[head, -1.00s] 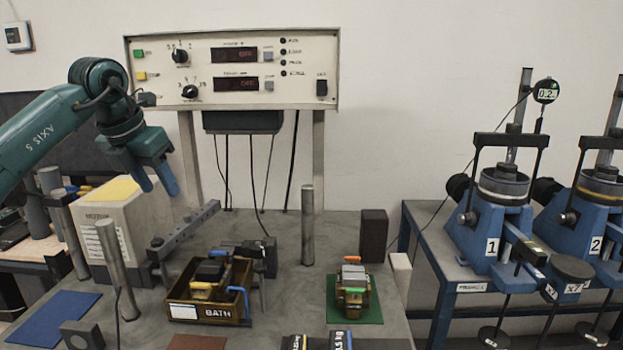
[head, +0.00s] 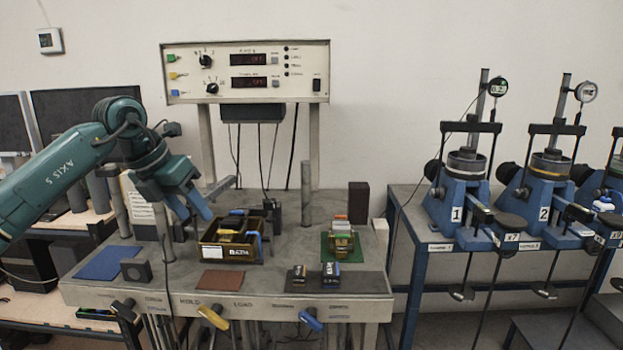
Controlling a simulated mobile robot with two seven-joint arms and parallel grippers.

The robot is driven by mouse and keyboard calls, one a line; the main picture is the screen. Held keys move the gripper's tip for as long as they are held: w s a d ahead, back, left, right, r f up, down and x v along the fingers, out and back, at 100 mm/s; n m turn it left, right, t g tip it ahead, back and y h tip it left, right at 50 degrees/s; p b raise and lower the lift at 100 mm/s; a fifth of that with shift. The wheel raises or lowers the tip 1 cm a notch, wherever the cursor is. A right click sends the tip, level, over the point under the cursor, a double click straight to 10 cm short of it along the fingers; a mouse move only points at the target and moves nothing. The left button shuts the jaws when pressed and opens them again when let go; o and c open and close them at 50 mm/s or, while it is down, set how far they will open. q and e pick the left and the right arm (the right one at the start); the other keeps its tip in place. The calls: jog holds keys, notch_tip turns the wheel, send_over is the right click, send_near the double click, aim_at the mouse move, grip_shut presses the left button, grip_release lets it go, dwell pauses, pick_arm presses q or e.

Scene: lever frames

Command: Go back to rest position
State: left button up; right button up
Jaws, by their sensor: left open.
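My left gripper (head: 192,212) hangs at the end of the teal arm in the head view, over the left part of the grey bench (head: 300,205). Its two blue fingers point down and are apart, with nothing visible between them. It is left of the brown box labelled BATH (head: 226,252), near it in the picture. My right gripper is not in the picture.
A control panel (head: 245,71) stands behind the bench. A metal post (head: 305,188) and a dark block (head: 358,202) rise from the bench. A green mat (head: 328,250) holds a small device. Blue test machines (head: 465,190) stand on a table to the right.

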pick_arm(q)
jog(key=s+d+f+n+h, duration=0.25)
jog(key=d+f+h, duration=0.2)
jog(key=d, duration=0.25)
jog(key=s+d+f+n+h+p, duration=0.1)
jog(key=s+d+f+h, duration=0.3)
jog(key=d, duration=0.4)
jog(key=s+d+f+n+h, duration=0.1)
jog(key=s+d+f+h, duration=0.25)
jog(key=d+h, duration=0.3)
jog(key=s+a+f+n+t+y+p, duration=0.1)
jog(key=s+a+f+n+t+y, duration=0.65)
jog(key=n, duration=0.65)
jog(key=s+a+f+n+t+y, duration=0.2)
jog(key=a+f+n+t+y, duration=0.3)
jog(key=f+n, duration=0.75)
jog(key=s+f+n+g+y, duration=0.1)
jog(key=s+f+n+g, duration=0.1)
jog(key=s, duration=0.3)
jog(key=s+a+f+n+g+y, duration=0.1)
jog(key=s+f+n+g+y, duration=0.1)
jog(key=s+f+n+g, duration=0.1)
jog(key=shift+s+a+f+n+g, duration=0.2)
jog(key=shift+s+f+n+g, duration=0.15)
jog(key=shift+s+n, duration=0.55)
